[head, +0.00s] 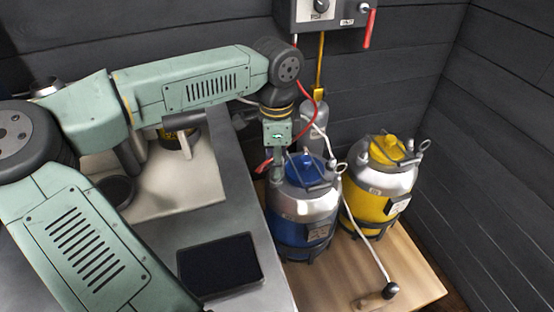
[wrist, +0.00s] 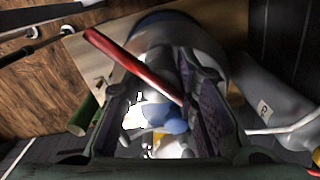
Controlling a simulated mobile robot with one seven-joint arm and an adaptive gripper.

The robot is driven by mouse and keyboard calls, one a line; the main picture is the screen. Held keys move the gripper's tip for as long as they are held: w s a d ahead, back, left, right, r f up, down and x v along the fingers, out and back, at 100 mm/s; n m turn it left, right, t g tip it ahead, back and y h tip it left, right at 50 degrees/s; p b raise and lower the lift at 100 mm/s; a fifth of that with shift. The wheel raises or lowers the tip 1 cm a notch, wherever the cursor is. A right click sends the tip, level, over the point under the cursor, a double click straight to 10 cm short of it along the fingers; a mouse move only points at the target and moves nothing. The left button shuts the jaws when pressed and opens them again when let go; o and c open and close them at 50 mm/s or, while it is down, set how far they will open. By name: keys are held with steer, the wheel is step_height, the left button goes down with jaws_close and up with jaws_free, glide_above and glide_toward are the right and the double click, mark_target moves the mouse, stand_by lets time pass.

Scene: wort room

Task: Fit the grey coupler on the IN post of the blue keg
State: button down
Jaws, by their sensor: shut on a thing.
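The blue keg (head: 302,208) stands upright on a wooden platform, with a blue lid and steel shoulder. My gripper (head: 276,170) points down at the left of its top in the head view. In the wrist view my gripper (wrist: 160,90) has its fingers around a grey piece (wrist: 157,68), which looks like the grey coupler, with a red hose (wrist: 125,62) running across it. In the head view the red hose (head: 320,97) arcs down behind my wrist. The fingers hide the coupler's lower end. I cannot make out the IN post or whether the coupler touches it.
A yellow keg (head: 378,187) stands right of the blue one. A white hose (head: 366,240) crosses in front, its dark coupler (head: 390,290) on the platform (head: 340,285). A grey cylinder (head: 313,130) stands behind. A counter with a black pad (head: 219,264) is at left.

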steer(key=shift+f+b, duration=0.75)
steer(key=shift+b, duration=0.15)
steer(key=shift+a+f+b, duration=0.1)
steer(key=shift+f+b, duration=0.1)
steer(key=shift+b, duration=0.25)
steer(key=shift+a, duration=0.15)
steer(key=shift+r, duration=0.1)
stand_by(0.3)
steer(key=c, duration=1.2)
jaws_free()
steer(key=shift+r, duration=0.1)
steer(key=shift+o, duration=0.5)
steer(key=o, duration=0.5)
